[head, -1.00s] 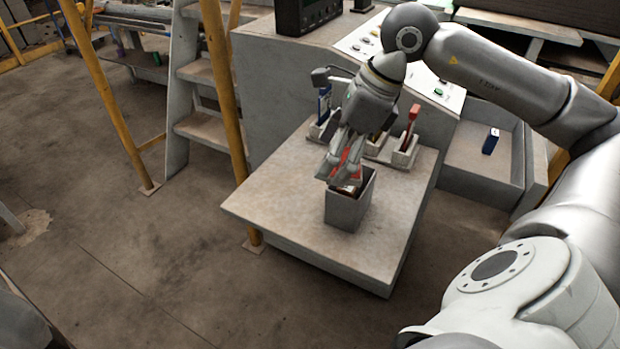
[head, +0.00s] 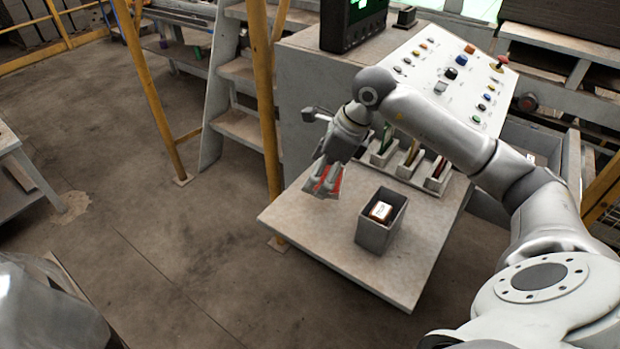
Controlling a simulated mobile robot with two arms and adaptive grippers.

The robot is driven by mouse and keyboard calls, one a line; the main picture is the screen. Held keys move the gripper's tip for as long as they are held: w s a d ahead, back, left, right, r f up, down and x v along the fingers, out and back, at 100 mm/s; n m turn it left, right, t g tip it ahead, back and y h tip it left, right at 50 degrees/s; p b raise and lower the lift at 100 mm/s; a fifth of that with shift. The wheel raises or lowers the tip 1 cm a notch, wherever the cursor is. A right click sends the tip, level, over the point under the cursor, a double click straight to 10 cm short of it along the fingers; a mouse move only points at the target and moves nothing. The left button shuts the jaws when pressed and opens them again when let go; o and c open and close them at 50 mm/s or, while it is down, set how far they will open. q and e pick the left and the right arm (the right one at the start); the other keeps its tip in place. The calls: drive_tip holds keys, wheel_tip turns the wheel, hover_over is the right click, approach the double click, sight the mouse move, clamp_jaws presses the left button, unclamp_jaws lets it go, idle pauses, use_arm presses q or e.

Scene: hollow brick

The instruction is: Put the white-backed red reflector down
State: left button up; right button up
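My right gripper (head: 322,190) is over the left part of the small table (head: 310,228), left of the open grey box. It is shut on the red reflector (head: 338,183); red shows between and beside the fingers. The fingers hide most of the reflector, and its white back cannot be made out. Whether it touches the tabletop cannot be told. My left gripper is not in view.
The open grey box (head: 375,237) holds a brown and white item (head: 381,211). Behind it stand grey slotted holders (head: 406,172) with upright coloured pieces. A console with buttons (head: 450,75) rises behind. The table's front left is bare.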

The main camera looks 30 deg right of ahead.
sight(304, 196)
drive_tip(key=f, duration=0.1)
drive_tip(key=w+f, duration=0.2)
drive_tip(key=shift+w+a+p, duration=0.2)
drive_tip(key=shift+a+p, duration=0.05)
drive_tip(key=shift+p, duration=0.15)
drive_tip(key=shift+w+a+f, duration=0.1)
drive_tip(key=shift+w+f, duration=0.2)
drive_tip(key=shift+f, duration=0.1)
wheel_tip(304, 196, down, 3)
drive_tip(key=shift+w+p, duration=0.1)
drive_tip(key=shift+p, duration=1.1)
drive_tip(key=shift+f+b, duration=0.35)
drive_tip(key=o, duration=1)
drive_tip(key=shift+r, duration=0.15)
